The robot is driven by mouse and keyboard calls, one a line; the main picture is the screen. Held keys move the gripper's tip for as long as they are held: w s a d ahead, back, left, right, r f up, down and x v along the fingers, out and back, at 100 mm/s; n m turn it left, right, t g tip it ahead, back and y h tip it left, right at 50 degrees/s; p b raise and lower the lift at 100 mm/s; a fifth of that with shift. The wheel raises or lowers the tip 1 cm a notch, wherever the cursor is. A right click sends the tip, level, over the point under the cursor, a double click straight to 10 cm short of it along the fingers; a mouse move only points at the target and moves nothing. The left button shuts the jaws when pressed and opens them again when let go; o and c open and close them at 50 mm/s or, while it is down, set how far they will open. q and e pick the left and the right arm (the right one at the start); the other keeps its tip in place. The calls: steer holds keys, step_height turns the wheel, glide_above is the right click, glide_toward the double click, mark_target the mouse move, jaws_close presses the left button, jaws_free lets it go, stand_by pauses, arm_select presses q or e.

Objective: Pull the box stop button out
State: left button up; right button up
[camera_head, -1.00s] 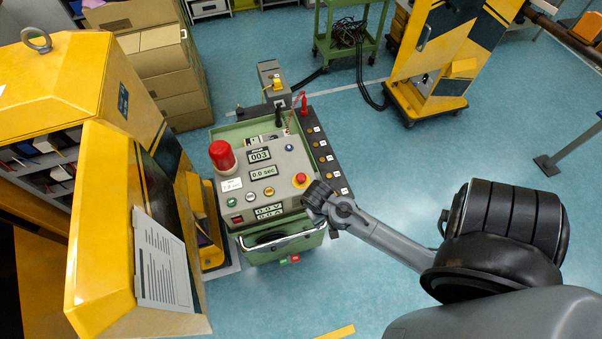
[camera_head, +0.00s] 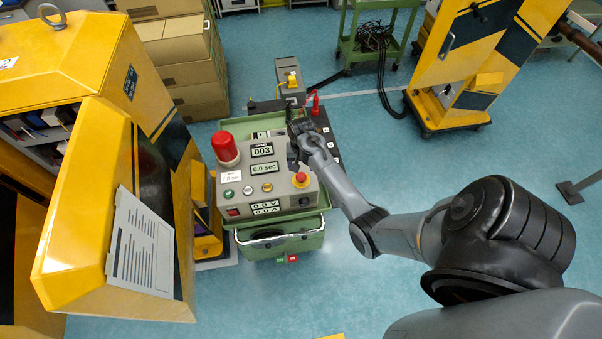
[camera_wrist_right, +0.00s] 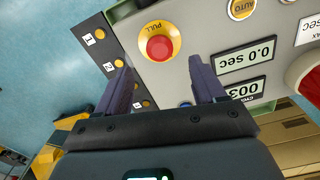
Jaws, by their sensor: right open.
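The stop button (camera_head: 300,178) is a red mushroom knob on a yellow ring at the right of the grey control box (camera_head: 240,203). In the right wrist view the red button (camera_wrist_right: 159,47) sits on its yellow disc marked PULL, beyond the fingertips and between their lines. My right gripper (camera_head: 294,140) is over the upper right part of the box, above the button in the head picture. In the right wrist view its two fingers (camera_wrist_right: 164,76) are apart with nothing between them. My left gripper is not in view.
A red lamp (camera_head: 225,147) stands at the box's upper left. Several small buttons and displays share the panel. A yellow cabinet (camera_head: 110,215) stands close on the left. A handle (camera_head: 282,236) runs along the front of the green cart. Blue floor (camera_head: 380,130) is open on the right.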

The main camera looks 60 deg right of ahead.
mark_target(301, 176)
steer(key=shift+f, duration=3.2)
